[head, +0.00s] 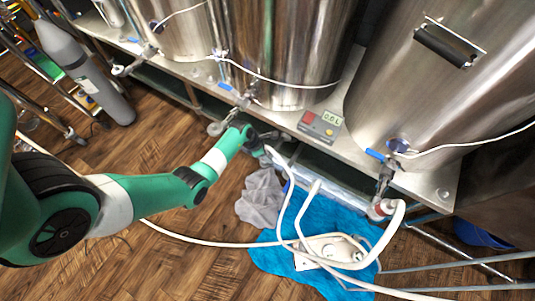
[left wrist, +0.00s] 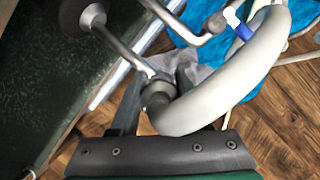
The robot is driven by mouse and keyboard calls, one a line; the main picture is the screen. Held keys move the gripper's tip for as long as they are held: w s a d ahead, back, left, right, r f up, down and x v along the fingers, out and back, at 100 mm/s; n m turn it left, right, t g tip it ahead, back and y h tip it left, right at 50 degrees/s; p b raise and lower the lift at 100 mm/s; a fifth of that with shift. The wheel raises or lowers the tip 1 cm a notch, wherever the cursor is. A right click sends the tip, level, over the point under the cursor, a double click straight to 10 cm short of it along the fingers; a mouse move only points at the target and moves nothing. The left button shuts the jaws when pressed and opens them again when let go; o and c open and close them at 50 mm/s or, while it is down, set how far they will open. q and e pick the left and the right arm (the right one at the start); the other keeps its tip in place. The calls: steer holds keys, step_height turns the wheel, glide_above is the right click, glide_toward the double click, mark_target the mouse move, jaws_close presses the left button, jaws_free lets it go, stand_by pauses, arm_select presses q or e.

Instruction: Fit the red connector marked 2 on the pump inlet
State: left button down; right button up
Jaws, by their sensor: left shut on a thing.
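My left gripper (head: 264,150) is low in front of the bench, shut on the grey end fitting (left wrist: 158,95) of a thick white hose (left wrist: 235,80). The hose arches to the right in the left wrist view. A red connector (head: 382,208) sits on a white hose end at the valve below the right kettle; no number is readable. A pale unit, seemingly the pump (head: 333,250), lies on the blue cloth with hoses across it. Its inlet cannot be made out. In the left wrist view a metal pipe (left wrist: 125,45) ends close to the held fitting. My right gripper is not in view.
A grey rag (head: 262,198) lies beside the blue cloth (head: 280,262). Loose hose crosses the wooden floor.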

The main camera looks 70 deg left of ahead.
arm_select(q)
steer(key=shift+f+b, duration=1.1)
steer(key=shift+f, duration=0.25)
steer(key=shift+c, duration=1.5)
jaws_free()
steer(key=shift+r, duration=0.1)
steer(key=p+v, duration=0.9)
steer(key=v, duration=0.2)
steer(key=shift+r, duration=0.2)
steer(key=shift+s, duration=0.15)
